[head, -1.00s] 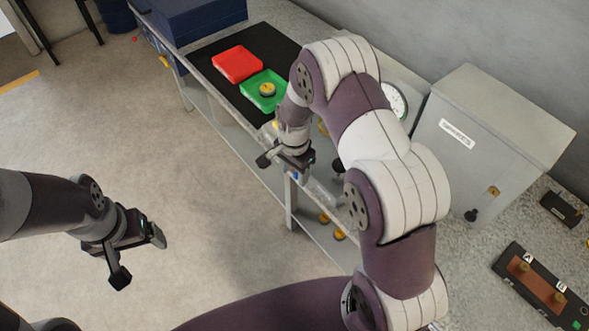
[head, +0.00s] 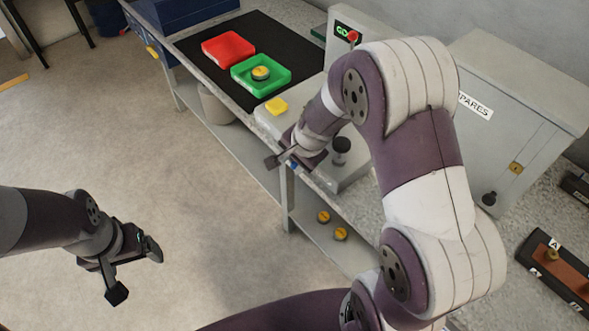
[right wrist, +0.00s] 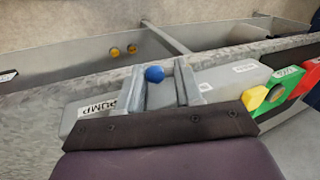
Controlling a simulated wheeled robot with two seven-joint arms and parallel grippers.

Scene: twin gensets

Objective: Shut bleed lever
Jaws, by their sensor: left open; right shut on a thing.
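A blue ball knob (right wrist: 154,74), apparently the end of the bleed lever, sits between the fingers of my right gripper (right wrist: 160,88) in the right wrist view. The fingers are shut on it, at the front side of the grey pump unit (right wrist: 228,80) labelled "PUMP". In the head view my right gripper (head: 292,164) is at the bench's front edge, with a speck of the blue knob (head: 293,166) showing. The lever's arm is hidden, so its angle cannot be told. My left gripper (head: 134,272) is open and empty over the floor at the left.
A red tray (head: 228,48) and a green tray (head: 261,74) holding a yellow-topped part lie on a black mat. A black knob (head: 341,146) stands on the pump unit. A grey spares cabinet (head: 515,90) stands at right. Yellow caps (head: 323,217) lie on the lower shelf.

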